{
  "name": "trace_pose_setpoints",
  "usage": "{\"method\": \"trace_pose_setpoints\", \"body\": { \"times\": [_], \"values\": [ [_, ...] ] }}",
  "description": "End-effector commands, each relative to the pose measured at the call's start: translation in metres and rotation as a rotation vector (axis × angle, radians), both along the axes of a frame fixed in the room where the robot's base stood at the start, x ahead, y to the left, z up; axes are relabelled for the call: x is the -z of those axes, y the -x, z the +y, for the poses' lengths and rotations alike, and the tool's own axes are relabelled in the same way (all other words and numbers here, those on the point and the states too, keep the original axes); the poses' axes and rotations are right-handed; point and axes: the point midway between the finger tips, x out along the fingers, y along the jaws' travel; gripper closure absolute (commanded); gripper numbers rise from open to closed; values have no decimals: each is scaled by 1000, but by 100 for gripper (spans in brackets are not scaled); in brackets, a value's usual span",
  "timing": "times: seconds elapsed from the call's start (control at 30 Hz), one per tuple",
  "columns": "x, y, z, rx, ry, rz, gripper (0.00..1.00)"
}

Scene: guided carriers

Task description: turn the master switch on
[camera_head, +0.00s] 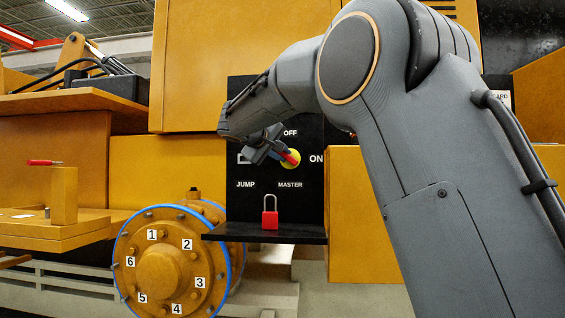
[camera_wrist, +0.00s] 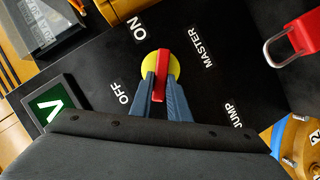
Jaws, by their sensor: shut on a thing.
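The master switch is a red handle (camera_head: 291,158) on a yellow disc (camera_wrist: 176,66), set in a black panel (camera_head: 245,105). OFF is printed above it, ON to its right and MASTER below. In the wrist view the red handle (camera_wrist: 162,75) stands between the two blue-grey fingers of my gripper (camera_wrist: 161,100), which is shut on it. In the head view my gripper (camera_head: 277,150) reaches the switch from the upper left and hides part of the panel. I cannot tell surely which label the handle points at.
A numbered yellow wheel hub (camera_head: 163,270) is at lower left. A yellow block (camera_head: 360,225) stands right of the panel. A green sign (camera_wrist: 52,103) is near OFF.

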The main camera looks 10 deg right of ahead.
Motion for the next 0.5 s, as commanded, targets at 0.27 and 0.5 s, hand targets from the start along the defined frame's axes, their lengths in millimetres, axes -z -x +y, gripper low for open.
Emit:
{"method": "trace_pose_setpoints", "body": {
  "times": [0.27, 0.5],
  "values": [
    [11, -2, 5, -2, 246, 81, 100],
    [15, -2, 6, -2, 431, 141, 100]
  ]
}}
